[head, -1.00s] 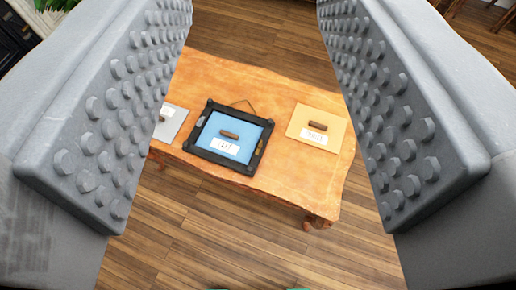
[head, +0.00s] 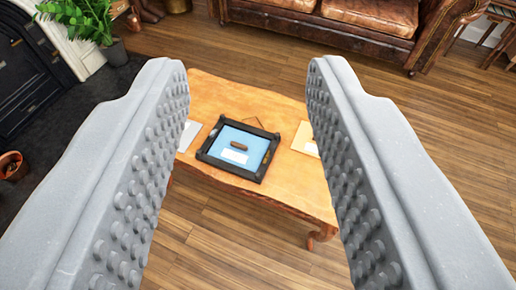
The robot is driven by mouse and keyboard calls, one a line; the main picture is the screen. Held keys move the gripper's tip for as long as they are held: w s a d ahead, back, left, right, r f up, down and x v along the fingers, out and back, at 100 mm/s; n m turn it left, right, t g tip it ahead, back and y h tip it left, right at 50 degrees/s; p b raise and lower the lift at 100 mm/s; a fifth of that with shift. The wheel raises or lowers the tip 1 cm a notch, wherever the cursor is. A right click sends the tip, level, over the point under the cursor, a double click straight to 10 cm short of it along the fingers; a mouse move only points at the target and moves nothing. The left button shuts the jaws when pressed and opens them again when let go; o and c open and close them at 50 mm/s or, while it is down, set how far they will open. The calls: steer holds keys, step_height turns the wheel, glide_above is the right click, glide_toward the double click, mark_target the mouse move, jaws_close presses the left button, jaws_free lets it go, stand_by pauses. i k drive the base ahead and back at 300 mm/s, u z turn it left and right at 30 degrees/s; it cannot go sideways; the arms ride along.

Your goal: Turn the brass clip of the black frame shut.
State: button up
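The black frame (head: 230,169) lies flat on the wooden table, around a blue panel (head: 226,138) with a brown handle-like piece (head: 239,145) and a white label (head: 235,157). A small brass clip (head: 265,158) shows on the frame's right side; it is too small to tell how far it is turned. A cord loop sticks out at the frame's far side. My gripper (head: 248,80) is open and empty. Its two grey studded fingers stand left and right of the frame in the picture, apart from it.
The wooden table (head: 290,185) carries a pale panel (head: 187,135) on the left and a yellow panel (head: 304,139) on the right, both partly hidden by my fingers. A leather sofa (head: 340,22) stands behind. A potted plant (head: 85,22) and dark fireplace are at left.

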mark_target(267, 156)
steer(key=u, duration=0.15)
steer(key=i, duration=1)
steer(key=z, duration=0.35)
